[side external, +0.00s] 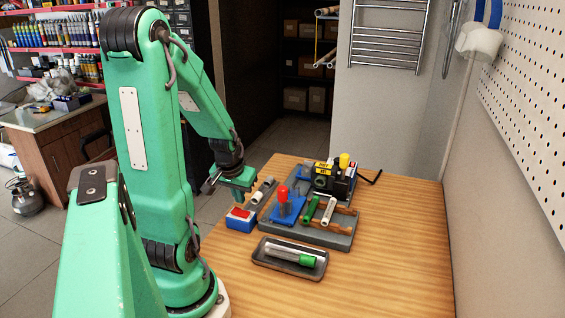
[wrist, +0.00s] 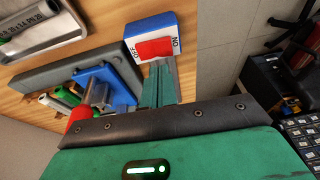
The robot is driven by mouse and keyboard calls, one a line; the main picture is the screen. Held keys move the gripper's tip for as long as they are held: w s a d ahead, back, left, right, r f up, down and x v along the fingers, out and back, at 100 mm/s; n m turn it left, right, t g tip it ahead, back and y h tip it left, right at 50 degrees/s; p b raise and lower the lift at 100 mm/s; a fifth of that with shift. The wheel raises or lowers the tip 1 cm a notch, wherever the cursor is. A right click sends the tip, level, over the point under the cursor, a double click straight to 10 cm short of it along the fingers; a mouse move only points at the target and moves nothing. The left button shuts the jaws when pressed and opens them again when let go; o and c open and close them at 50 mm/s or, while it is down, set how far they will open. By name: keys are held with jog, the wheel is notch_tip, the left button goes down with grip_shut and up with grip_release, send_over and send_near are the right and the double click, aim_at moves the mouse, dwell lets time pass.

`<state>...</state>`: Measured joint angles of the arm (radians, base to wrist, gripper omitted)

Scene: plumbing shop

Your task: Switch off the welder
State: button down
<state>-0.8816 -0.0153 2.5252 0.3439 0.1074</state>
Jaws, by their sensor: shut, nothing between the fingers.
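The switch box (side external: 241,220) is blue and white with a red rocker, at the table's left edge. In the wrist view the box (wrist: 141,27) shows its red rocker (wrist: 155,48) with ON and OFF lettering beside it. I cannot tell which side of the rocker is pressed. A dark machine (side external: 335,180) with yellow labels and a yellow knob, apparently the welder, stands at the back of the grey base. My gripper (side external: 238,201) is shut and empty, pointing down right at the switch box. In the wrist view its fingertips (wrist: 160,68) overlap the rocker's edge; contact is unclear.
A grey base (side external: 325,238) holds a blue stand (side external: 288,208) with a red knob, and green and white pipes, close right of my gripper. A dark tray (side external: 290,271) with a pipe lies in front. The table's right side (side external: 400,250) is clear.

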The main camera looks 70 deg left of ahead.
jog(key=w+d+v, duration=0.1)
jog(key=w+v, duration=0.1)
jog(key=v, duration=0.9)
jog(key=shift+s+r, duration=0.25)
jog(key=shift+s, duration=0.05)
jog(key=shift+d, duration=0.1)
jog(key=w+d+r+m+t+h, duration=0.1)
jog(key=d+r+m, duration=0.2)
jog(key=d, duration=0.7)
jog(key=w+d+r+m+t+h, duration=0.1)
jog(key=d+m, duration=0.4)
jog(key=d, duration=0.5)
jog(key=shift+w+r+m+t, duration=0.4)
jog(key=shift+w+r+t, duration=0.4)
jog(key=shift+r, duration=0.1)
jog(key=c, duration=2.1)
grip_release()
